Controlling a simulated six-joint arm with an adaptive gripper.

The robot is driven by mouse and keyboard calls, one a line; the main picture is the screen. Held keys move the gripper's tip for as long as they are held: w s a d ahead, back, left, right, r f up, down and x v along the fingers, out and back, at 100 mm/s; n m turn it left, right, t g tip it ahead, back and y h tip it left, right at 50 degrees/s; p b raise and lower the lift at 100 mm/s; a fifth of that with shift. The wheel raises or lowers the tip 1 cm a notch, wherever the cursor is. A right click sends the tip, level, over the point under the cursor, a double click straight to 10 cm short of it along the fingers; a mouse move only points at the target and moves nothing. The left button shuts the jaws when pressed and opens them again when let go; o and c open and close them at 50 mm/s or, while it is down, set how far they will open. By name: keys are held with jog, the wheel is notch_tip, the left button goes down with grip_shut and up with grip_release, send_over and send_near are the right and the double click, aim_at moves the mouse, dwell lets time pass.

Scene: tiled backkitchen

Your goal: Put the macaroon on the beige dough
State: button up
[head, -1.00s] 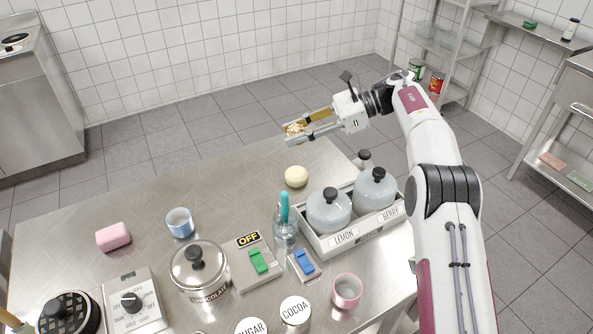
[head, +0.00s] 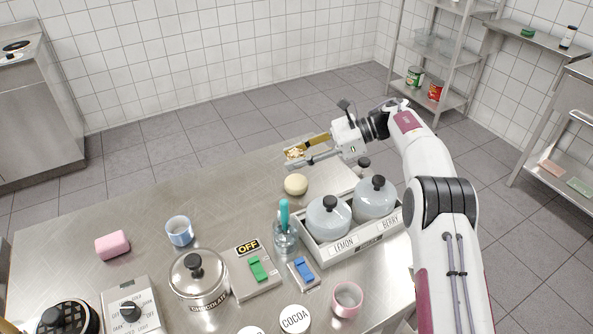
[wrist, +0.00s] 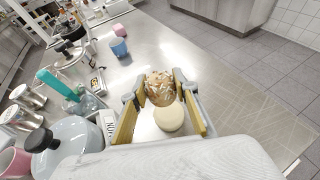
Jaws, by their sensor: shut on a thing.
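My gripper (head: 297,158) is shut on the macaroon (head: 294,153), a brown lump with pale flakes. The macaroon also shows between the fingertips in the wrist view (wrist: 160,87). The beige dough (head: 295,185) is a smooth, pale round ball on the steel table. In the head view it lies just below the gripper in the picture, and the two look apart. In the wrist view the dough (wrist: 169,119) shows between the fingers, on the near side of the macaroon. The exact height of the macaroon above the table is hard to tell.
A white crate (head: 352,249) with two grey-lidded pots stands right of the dough. A glass jar with a teal-handled tool (head: 285,235) stands in front. A blue cup (head: 179,231) and pink block (head: 112,245) sit left.

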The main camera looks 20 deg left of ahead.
aim_at(296, 179)
jog(key=shift+f, duration=2.45)
jog(key=shift+f, duration=0.15)
jog(key=o, duration=0.9)
jog(key=shift+d+r, duration=0.15)
jog(key=shift+r, duration=0.05)
jog(key=shift+v, duration=3.55)
jog(key=shift+w, duration=0.1)
jog(key=shift+r, duration=0.15)
